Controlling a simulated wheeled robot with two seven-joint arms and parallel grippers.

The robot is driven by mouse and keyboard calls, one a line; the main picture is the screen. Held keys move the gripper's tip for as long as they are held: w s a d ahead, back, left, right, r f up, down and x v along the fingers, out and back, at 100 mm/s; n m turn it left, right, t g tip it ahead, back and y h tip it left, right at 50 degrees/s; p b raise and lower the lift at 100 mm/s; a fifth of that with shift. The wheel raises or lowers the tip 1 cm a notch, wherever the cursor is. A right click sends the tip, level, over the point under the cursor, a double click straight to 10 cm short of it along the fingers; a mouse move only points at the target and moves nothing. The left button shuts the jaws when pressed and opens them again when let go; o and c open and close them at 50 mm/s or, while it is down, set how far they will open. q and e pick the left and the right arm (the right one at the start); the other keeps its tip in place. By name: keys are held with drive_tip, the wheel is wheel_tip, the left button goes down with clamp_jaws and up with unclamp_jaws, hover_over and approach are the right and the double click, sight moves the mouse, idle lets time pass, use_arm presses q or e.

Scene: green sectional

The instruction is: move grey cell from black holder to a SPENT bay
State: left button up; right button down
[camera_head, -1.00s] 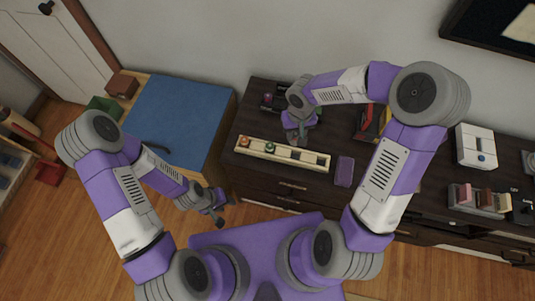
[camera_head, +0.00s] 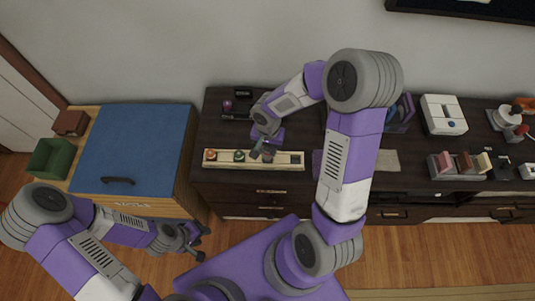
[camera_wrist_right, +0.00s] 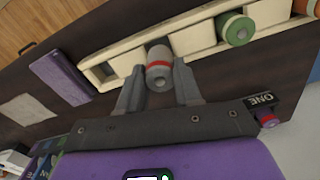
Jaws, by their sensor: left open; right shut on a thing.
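My right gripper (camera_head: 262,150) is over the cream tray (camera_head: 285,166). In the right wrist view, its fingers (camera_wrist_right: 158,88) are shut on a grey cell (camera_wrist_right: 158,68) with a red band. The cell is at a bay of the tray, beside the green cell (camera_wrist_right: 234,30); I cannot tell if it is seated. An empty bay (camera_wrist_right: 104,71) is on its other side. The black holder (camera_head: 235,117) is behind the arm, with a purple cell (camera_head: 227,105) by it. My left gripper (camera_head: 203,243) is open and empty, low, off the furniture.
An orange cell (camera_head: 210,155) sits at the tray's left end. A purple flat object (camera_wrist_right: 60,76) lies near the tray. A blue-topped cabinet (camera_head: 135,145) stands left, with a green box (camera_head: 50,158). A white device (camera_head: 443,114) and a block rack (camera_head: 455,175) are right.

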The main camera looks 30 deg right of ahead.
sight(268, 153)
drive_tip(key=shift+f+b, duration=0.4)
drive_tip(key=shift+f, duration=1.3)
drive_tip(key=shift+f, duration=0.1)
drive_tip(key=c, duration=1.2)
unclamp_jaws()
drive_tip(key=shift+f+b, duration=0.1)
drive_tip(key=shift+b, duration=0.2)
drive_tip(key=o, duration=0.4)
